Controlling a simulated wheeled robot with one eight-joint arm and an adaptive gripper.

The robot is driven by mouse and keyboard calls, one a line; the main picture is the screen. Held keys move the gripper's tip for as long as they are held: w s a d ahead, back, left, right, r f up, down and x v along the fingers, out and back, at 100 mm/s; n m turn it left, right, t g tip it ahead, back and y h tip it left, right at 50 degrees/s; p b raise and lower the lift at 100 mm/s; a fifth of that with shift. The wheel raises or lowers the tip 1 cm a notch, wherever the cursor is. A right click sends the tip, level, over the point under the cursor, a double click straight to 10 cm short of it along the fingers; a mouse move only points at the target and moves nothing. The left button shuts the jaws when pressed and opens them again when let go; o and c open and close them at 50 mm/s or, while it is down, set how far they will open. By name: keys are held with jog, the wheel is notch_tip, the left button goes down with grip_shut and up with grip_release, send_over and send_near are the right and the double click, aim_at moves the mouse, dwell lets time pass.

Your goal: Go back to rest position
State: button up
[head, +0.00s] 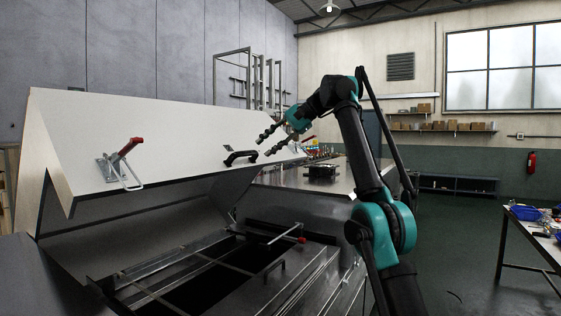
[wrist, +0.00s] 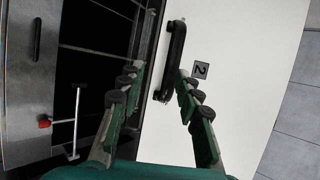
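My gripper (head: 266,145) is open and empty, held up in front of the raised white lid (head: 110,130) of the dryer. The lid's black handle (head: 240,157) is just left of and below the fingertips in the head view. In the wrist view, my gripper (wrist: 157,76) shows its two fingers spread apart. The black handle (wrist: 174,52) lies ahead between them and a little beyond, on the white lid next to a "2" label (wrist: 200,69). The fingers look apart from the handle.
The lid stands open over the dryer's dark opening (head: 215,275) with its metal bars. A red-handled clamp (head: 124,155) sits on the lid, and a red-tipped rod (head: 299,239) is on the body. A table (head: 530,240) stands at the right.

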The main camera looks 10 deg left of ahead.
jog(key=w+d+f+t+h, duration=0.25)
jog(key=w+d+f, duration=0.35)
jog(key=d+f, duration=0.45)
jog(key=s+d+f+t+h, duration=0.15)
jog(key=s+d+f, duration=0.25)
jog(key=d+f, duration=0.9)
jog(key=s+d+f+h, duration=0.2)
jog(key=s+d+f, duration=0.4)
jog(key=s+f, duration=0.4)
jog(key=s+d+f+n+t+h, duration=0.1)
jog(key=s+d+f+h, duration=0.1)
jog(key=s+d+f, duration=0.4)
jog(key=s+d+f+n+h, duration=0.1)
jog(key=s+d+f, duration=0.5)
jog(key=s+f, duration=0.9)
notch_tip(320, 180, down, 5)
jog(key=shift+s+r+t+h, duration=0.1)
jog(key=shift+s+t+h, duration=0.3)
jog(key=shift+h, duration=0.2)
jog(key=shift+c, duration=0.4)
